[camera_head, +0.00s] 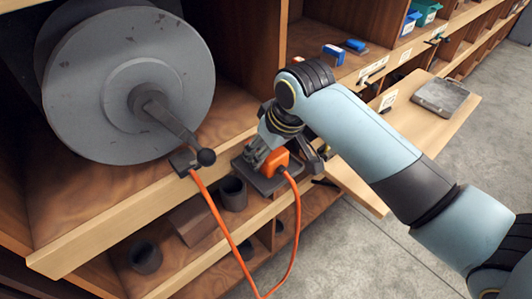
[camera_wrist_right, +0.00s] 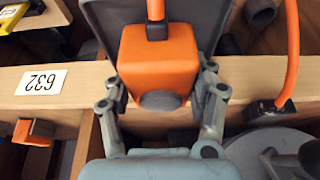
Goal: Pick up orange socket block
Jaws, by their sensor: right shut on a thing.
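The orange socket block (camera_head: 281,160) sits over a dark grey tray (camera_head: 262,183) at the shelf's front edge. My right gripper (camera_head: 266,158) reaches down to it from above and partly covers it. In the right wrist view the block (camera_wrist_right: 158,55) is between the two fingers of the gripper (camera_wrist_right: 162,84), which is shut on its sides. An orange cable (camera_head: 297,215) runs from the block, hangs down in a loop and rises to a dark fitting (camera_head: 183,162) on the shelf edge. I cannot tell whether the block still touches the tray. My left gripper is not in view.
Dark cups (camera_head: 233,193) stand on the lower shelf. Blue boxes (camera_head: 334,54) lie behind my right arm. A grey case (camera_head: 440,97) rests on a board at right.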

